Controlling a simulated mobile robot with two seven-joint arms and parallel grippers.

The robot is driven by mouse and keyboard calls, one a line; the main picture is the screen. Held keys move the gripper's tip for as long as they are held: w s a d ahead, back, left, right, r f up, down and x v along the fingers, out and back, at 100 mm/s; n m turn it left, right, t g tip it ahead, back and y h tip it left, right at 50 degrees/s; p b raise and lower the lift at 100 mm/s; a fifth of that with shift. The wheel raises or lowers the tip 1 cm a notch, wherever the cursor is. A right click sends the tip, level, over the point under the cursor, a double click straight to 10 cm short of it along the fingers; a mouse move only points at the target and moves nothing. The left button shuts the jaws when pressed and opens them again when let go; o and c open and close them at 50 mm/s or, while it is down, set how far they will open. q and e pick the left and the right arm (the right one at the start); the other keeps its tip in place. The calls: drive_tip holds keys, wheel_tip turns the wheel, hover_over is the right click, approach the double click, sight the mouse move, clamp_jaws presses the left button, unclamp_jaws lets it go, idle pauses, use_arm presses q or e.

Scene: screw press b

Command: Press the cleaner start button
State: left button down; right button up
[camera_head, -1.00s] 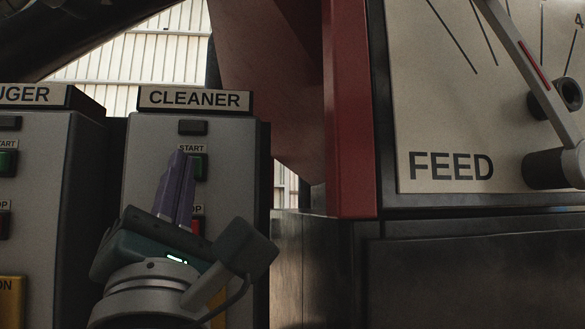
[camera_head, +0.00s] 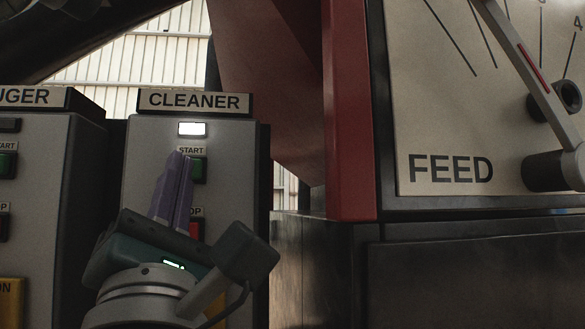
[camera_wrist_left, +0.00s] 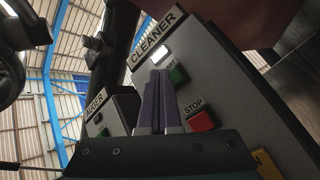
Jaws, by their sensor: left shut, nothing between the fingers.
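The grey cleaner control box (camera_head: 142,150) stands left of centre in the head view under its CLEANER sign (camera_head: 195,101). Its lamp (camera_head: 192,129) glows white. The green start button (camera_head: 200,171) shows just right of my fingertips; part of it is hidden behind them. In the left wrist view the start button (camera_wrist_left: 179,75) is right of the fingertips, below the lit lamp (camera_wrist_left: 162,53). My left gripper (camera_head: 180,156) is shut and empty, its purple fingers pointing up toward the button. I cannot tell whether they touch it. My right gripper is not in view.
The red stop button (camera_head: 196,229) is partly behind my left gripper; it shows clearly in the left wrist view (camera_wrist_left: 202,121). A similar box (camera_head: 45,190) with its own buttons stands close on the left. A red post (camera_head: 348,110) and a FEED dial panel (camera_head: 450,130) stand right.

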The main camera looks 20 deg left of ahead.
use_arm(q)
drive_tip(key=shift+s+d, duration=0.15)
drive_tip(key=shift+s, duration=0.1)
drive_tip(key=shift+s+d, duration=0.45)
drive_tip(key=shift+s, duration=0.25)
drive_tip(key=shift+s+d, duration=0.4)
drive_tip(key=shift+s, duration=0.35)
drive_tip(key=shift+s+d, duration=0.45)
drive_tip(key=shift+s, duration=0.25)
drive_tip(key=shift+r, duration=0.1)
